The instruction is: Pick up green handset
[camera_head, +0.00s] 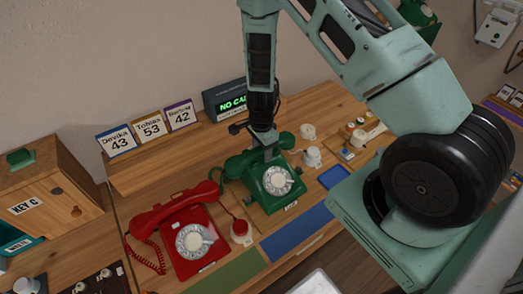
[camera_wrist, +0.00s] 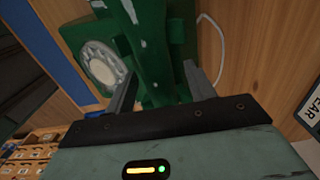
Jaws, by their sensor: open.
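The green phone (camera_head: 272,187) stands on the wooden desk, its pale dial facing forward. Its green handset (camera_head: 240,164) lies across the top, at the back of the body. My gripper (camera_head: 268,152) points down over the middle of the handset and hides part of it. In the wrist view my gripper (camera_wrist: 160,90) is open, with one grey finger on each side of the green handset (camera_wrist: 150,60). I cannot tell whether either finger touches it. The dial (camera_wrist: 102,62) shows to the left there.
A red phone (camera_head: 190,235) with its red handset stands just left of the green one. A lit sign (camera_head: 228,99) and number cards (camera_head: 150,128) stand behind. A wooden key box (camera_head: 45,200) is at left. Small white knobs (camera_head: 312,157) sit to the right.

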